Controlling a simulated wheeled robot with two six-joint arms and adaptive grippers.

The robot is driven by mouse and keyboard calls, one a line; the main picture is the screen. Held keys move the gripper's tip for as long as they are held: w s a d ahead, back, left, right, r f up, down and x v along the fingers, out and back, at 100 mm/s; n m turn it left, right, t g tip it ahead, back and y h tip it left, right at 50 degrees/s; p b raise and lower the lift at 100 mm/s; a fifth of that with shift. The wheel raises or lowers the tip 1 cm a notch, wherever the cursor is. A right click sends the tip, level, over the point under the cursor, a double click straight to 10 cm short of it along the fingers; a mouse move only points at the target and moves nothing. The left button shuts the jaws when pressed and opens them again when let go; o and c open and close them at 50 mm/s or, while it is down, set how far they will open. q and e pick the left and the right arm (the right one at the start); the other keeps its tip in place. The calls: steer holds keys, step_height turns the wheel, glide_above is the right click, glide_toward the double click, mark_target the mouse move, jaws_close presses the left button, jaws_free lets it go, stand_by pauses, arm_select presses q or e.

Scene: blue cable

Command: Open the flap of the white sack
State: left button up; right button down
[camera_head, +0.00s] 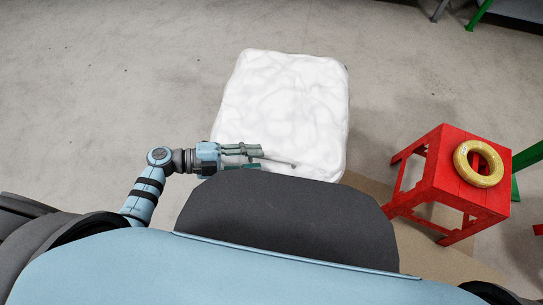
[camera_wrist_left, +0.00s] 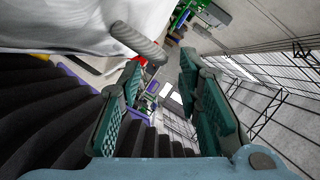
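The white sack (camera_head: 292,95) is a bulky, wrinkled block with its lower edge hidden behind a dark grey shape. In the left wrist view its pale wrinkled side (camera_wrist_left: 65,25) fills the upper left. A thin grey rod (camera_head: 282,162) shows against the sack's lower part; it also shows in the left wrist view (camera_wrist_left: 138,42), near one fingertip. I cannot tell whether it belongs to the flap. My left gripper (camera_head: 257,158) is at the sack's lower left, its fingers pointing right. In the wrist view its fingers (camera_wrist_left: 162,75) are apart, with a clear gap.
A red stool (camera_head: 440,178) stands to the right with a yellow ring (camera_head: 479,163) on top. Brown board (camera_head: 430,240) lies on the floor below the sack and stool. Green legs stand beyond the stool. The grey floor (camera_head: 110,90) at the left is clear.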

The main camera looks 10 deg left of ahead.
mark_target(271, 157)
arm_select(q)
steer(key=x, duration=0.5)
steer(key=shift+d+f, duration=0.1)
steer(key=shift+d, duration=0.05)
jaws_close()
steer(key=shift+d, duration=0.1)
